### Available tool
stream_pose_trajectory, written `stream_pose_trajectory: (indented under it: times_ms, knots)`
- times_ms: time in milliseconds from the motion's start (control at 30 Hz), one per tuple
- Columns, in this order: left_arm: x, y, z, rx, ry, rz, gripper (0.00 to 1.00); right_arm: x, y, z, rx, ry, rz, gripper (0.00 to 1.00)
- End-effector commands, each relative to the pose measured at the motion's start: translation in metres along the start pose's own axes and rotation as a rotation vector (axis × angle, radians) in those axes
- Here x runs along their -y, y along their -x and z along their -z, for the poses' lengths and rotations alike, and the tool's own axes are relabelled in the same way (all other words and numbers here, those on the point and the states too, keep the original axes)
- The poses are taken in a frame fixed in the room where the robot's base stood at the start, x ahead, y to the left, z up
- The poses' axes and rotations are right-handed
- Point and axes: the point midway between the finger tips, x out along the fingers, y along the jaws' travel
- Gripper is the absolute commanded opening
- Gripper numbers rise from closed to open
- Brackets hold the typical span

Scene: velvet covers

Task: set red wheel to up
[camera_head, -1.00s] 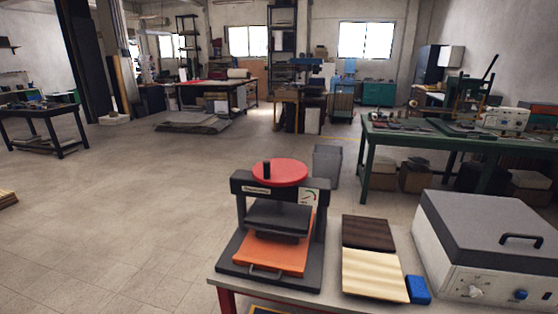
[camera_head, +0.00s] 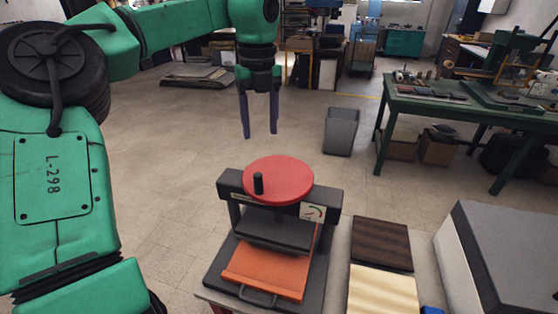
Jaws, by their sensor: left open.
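The red wheel (camera_head: 279,180) lies flat on top of a dark press (camera_head: 328,204), with a black upright knob (camera_head: 258,183) near its left front rim. A white label with a curved arrow is on the press frame, right of the wheel. Below the wheel are a dark plate and an orange tray (camera_head: 266,268) with a handle. My left gripper (camera_head: 260,135) is open and empty, fingers pointing down, above and behind the wheel in the picture and apart from it. My right gripper is not in view.
The press stands on a small table. To its right are a dark wood board (camera_head: 381,243), a pale board (camera_head: 382,289), a blue block (camera_head: 431,310) and a large grey-topped box (camera_head: 510,255). A grey bin (camera_head: 341,131) and a green bench (camera_head: 470,108) stand behind.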

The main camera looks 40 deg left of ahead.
Motion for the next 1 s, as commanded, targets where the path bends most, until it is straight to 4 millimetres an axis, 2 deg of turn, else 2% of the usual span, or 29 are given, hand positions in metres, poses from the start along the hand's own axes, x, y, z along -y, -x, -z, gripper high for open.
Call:
stream_pose_trajectory:
  times_ms: [167,333,500,600,733,967,1000]
  knots:
    - [-0.001,-0.026,0.001,-0.006,-0.001,-0.002,0.59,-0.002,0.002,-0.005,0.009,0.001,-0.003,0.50]
    - [-0.001,-0.069,0.001,-0.008,0.000,0.000,0.59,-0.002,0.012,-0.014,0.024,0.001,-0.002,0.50]
    - [0.000,-0.112,0.001,-0.007,-0.001,0.001,0.59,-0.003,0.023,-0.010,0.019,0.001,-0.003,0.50]
    - [0.000,-0.130,0.001,-0.005,0.001,0.002,0.59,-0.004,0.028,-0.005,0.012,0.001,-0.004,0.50]
    - [0.000,-0.142,0.000,-0.003,0.001,0.004,0.59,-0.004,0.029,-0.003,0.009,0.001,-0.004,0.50]
    - [0.001,-0.144,0.000,-0.002,0.001,0.005,0.59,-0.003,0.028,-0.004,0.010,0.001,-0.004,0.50]
    - [0.001,-0.144,0.000,-0.002,0.001,0.005,0.44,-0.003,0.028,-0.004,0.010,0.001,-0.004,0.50]
